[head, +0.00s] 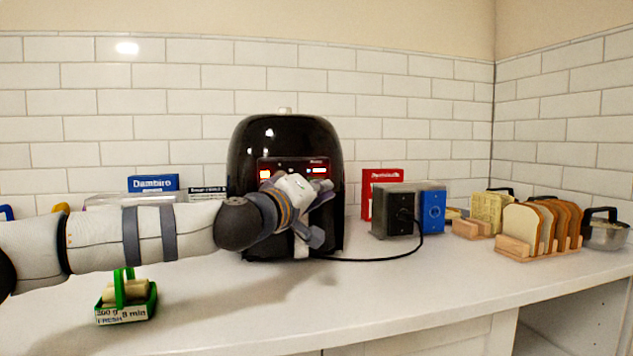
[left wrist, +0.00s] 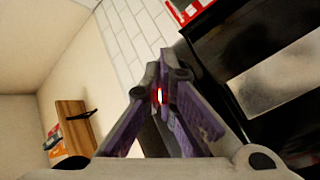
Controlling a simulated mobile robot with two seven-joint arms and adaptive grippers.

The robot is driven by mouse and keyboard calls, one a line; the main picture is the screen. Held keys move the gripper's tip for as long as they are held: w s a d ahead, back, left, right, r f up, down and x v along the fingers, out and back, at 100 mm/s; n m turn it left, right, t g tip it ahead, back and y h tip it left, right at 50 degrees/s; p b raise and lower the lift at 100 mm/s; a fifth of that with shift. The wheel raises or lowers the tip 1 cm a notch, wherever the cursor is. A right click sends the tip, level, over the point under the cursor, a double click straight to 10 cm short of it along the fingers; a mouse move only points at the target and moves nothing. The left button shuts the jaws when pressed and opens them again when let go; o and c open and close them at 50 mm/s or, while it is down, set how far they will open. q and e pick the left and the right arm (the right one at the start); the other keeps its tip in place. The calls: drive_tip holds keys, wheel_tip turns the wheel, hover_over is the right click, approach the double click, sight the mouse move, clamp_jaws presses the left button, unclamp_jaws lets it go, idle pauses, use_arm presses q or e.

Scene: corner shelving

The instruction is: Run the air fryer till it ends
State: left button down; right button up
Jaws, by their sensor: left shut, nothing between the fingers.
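The black air fryer (head: 245,150) stands at the back of the counter against the tiled wall. Its front panel (head: 265,165) shows an orange light at its left and red lit marks at its right. My left arm reaches across from the left, and my left gripper (head: 322,187) is at the right part of the panel, covering some of the fryer's front. In the left wrist view the gripper's purple fingers (left wrist: 162,98) are shut with nothing between them, and a red light shows just by the tips. I cannot tell whether they touch the panel. My right gripper is not in view.
A black cord runs from the fryer to a grey and blue socket box (head: 405,210). A blue Dambiro box (head: 153,183), a red box (head: 380,180) and a bread rack (head: 535,250) stand around. The front middle counter is clear.

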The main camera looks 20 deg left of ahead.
use_arm(q)
drive_tip(key=s+d, duration=0.1)
drive_tip(key=s, duration=0.1)
drive_tip(key=s+d+p, duration=0.1)
drive_tip(key=s, duration=0.1)
drive_tip(key=shift+d, duration=0.4)
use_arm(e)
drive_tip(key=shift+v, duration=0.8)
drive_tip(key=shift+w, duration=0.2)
